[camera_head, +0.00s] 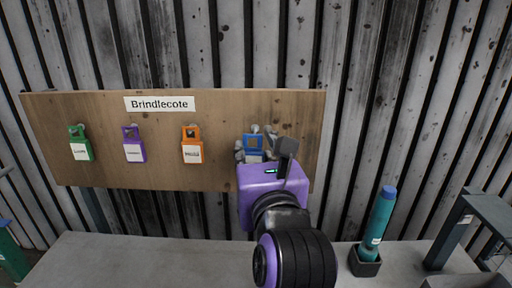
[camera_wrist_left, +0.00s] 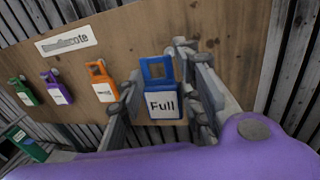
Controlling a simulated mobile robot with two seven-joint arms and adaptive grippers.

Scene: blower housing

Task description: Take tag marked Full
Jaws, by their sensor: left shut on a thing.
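The blue tag (camera_wrist_left: 158,73) reads "Full" on its white label in the left wrist view. It also shows in the head view (camera_head: 254,143), partly hidden behind my left gripper. It is upright in front of the wooden board's right part. My left gripper (camera_wrist_left: 163,103) has a finger on each side of the tag and is shut on it. In the head view the gripper (camera_head: 256,152) is at the board's lower right, with its purple body below the tag. Whether the tag still hangs on its peg is unclear. My right gripper is not in view.
The board (camera_head: 60,115) bears a "Brindlecote" sign (camera_head: 160,104) and green (camera_head: 79,143), purple (camera_head: 133,144) and orange (camera_head: 192,144) tags on pegs. Below is a grey bench top (camera_head: 150,262). A teal cylinder (camera_head: 377,225) stands in a dark holder (camera_head: 365,262) at right.

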